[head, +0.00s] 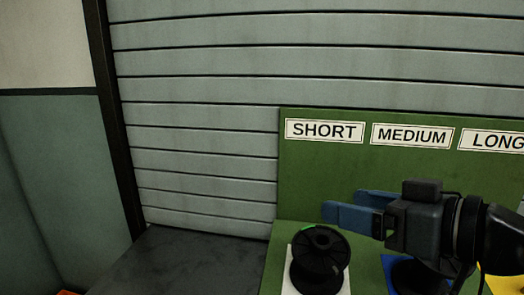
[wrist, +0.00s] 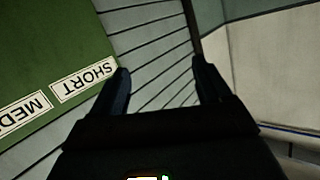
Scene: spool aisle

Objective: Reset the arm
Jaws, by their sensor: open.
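My gripper (head: 345,211) is open and empty in the head view, its blue fingers pointing left above the green stand. The two fingers also show in the wrist view (wrist: 160,82), apart with nothing between them. My arm reaches in from the right edge of the head view. A black spool (head: 319,258) stands on a white square below and left of the fingers, apart from them. Another dark object (head: 412,277) on a blue square is partly hidden under my gripper.
The green stand (head: 360,177) has a back board with signs reading SHORT (head: 324,131), MEDIUM (head: 412,135) and LONG (head: 495,140). A yellow patch (head: 499,283) lies at the lower right. A grey slatted wall (head: 195,120) is behind. The dark surface (head: 185,262) left of the stand looks clear.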

